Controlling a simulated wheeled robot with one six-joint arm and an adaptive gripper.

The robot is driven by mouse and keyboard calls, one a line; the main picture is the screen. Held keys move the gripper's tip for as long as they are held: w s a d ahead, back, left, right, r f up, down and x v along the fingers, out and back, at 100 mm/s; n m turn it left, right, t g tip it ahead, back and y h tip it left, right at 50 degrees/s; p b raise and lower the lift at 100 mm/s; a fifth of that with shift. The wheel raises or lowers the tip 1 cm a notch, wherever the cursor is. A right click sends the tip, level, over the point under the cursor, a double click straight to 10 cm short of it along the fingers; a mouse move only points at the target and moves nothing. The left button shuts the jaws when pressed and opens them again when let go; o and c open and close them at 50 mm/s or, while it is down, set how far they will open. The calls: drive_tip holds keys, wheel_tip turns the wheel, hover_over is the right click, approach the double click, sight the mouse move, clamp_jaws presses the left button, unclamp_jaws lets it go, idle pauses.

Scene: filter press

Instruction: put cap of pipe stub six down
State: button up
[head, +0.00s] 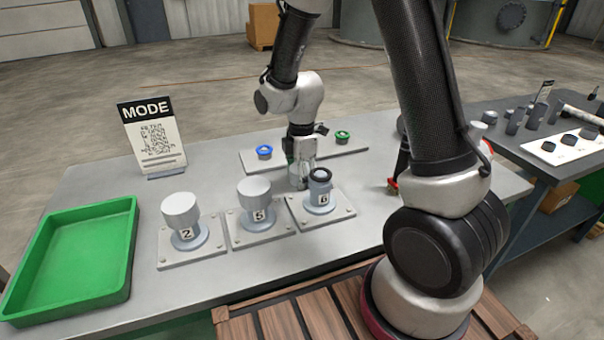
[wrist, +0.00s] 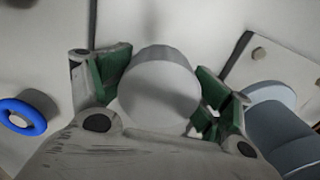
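Pipe stub six (head: 320,191) stands on its square plate in the head view, its top bare with a dark ring around it. It shows as a blue-grey cylinder at the right edge of the wrist view (wrist: 280,125). My gripper (head: 301,176) points down just behind stub six, low over the table. In the wrist view a round, light grey cap (wrist: 160,92) sits between my green finger pads (wrist: 160,98), which appear closed on its sides. The cap is mostly hidden in the head view. I cannot tell whether its underside touches the table.
Capped stubs two (head: 183,220) and five (head: 256,203) stand left of stub six. Behind my gripper lies a plate with a blue ring (head: 264,151) and a green ring (head: 342,136). A green tray (head: 75,258) and a MODE sign (head: 150,135) are at left.

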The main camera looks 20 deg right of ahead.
drive_tip(key=shift+s+f, duration=0.1)
drive_tip(key=shift+f, duration=0.15)
drive_tip(key=shift+r, duration=0.2)
drive_tip(key=shift+r, duration=0.35)
wheel_tip(320, 180, up, 12)
drive_tip(key=shift+f, duration=0.25)
drive_tip(key=s+d+r+m+t, duration=0.1)
drive_tip(key=s+d+r+m, duration=0.3)
drive_tip(key=s+m, duration=0.2)
drive_tip(key=s+d+r+m+t, duration=0.1)
drive_tip(key=s+d+r+m, duration=0.3)
drive_tip(key=s+m, duration=0.2)
drive_tip(key=s+d+r+m+t, duration=0.2)
drive_tip(key=s+d+r+m, duration=0.2)
drive_tip(key=s+m, duration=0.2)
drive_tip(key=shift+s+r, duration=0.15)
drive_tip(key=shift+s, duration=1.2)
